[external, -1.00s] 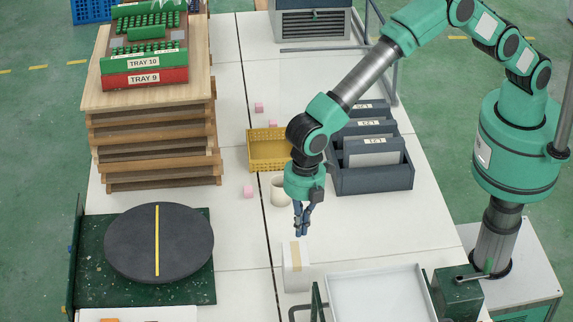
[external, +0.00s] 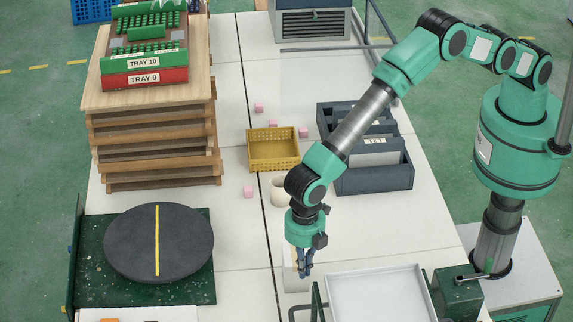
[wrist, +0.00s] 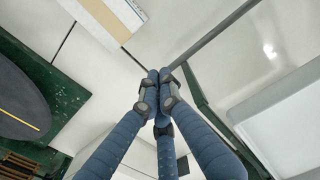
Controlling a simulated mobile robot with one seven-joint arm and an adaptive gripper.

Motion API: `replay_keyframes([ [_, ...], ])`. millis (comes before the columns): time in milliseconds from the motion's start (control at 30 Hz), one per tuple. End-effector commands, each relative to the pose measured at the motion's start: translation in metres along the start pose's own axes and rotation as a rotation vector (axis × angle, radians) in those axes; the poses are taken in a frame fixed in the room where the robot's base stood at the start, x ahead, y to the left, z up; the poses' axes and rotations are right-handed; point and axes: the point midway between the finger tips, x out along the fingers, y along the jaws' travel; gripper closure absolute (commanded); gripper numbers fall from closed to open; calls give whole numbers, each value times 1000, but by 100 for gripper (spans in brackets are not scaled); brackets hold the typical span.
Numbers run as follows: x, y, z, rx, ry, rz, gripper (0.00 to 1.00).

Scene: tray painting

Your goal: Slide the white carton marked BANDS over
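The white carton (external: 291,284) with a tan stripe stands on the white table, partly hidden behind my gripper in the external view. In the wrist view the carton (wrist: 88,8) is cut off by the top edge, and no BANDS marking is legible. My gripper (external: 304,272) points down close beside the carton, in front of it in the external view. In the wrist view its blue fingers (wrist: 160,78) are drawn together with nothing seen between them. A gap shows there between the fingertips and the carton; whether any part touches is unclear.
A white tray (external: 378,285) lies to the right, with a dark bent rail (external: 317,300) at its left. A cream cup (external: 279,191) and yellow basket (external: 273,166) stand behind the gripper. A dark turntable (external: 190,240) is at left, with clear table between.

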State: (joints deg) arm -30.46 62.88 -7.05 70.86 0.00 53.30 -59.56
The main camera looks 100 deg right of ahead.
Motion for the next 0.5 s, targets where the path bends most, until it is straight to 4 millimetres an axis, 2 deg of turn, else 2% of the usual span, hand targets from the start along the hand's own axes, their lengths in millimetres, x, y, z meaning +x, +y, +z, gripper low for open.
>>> replay_keyframes([
  [267,18,-1,0,0,-1,-2,100],
  [500,50,-1,1,0,-2,-3,100],
])
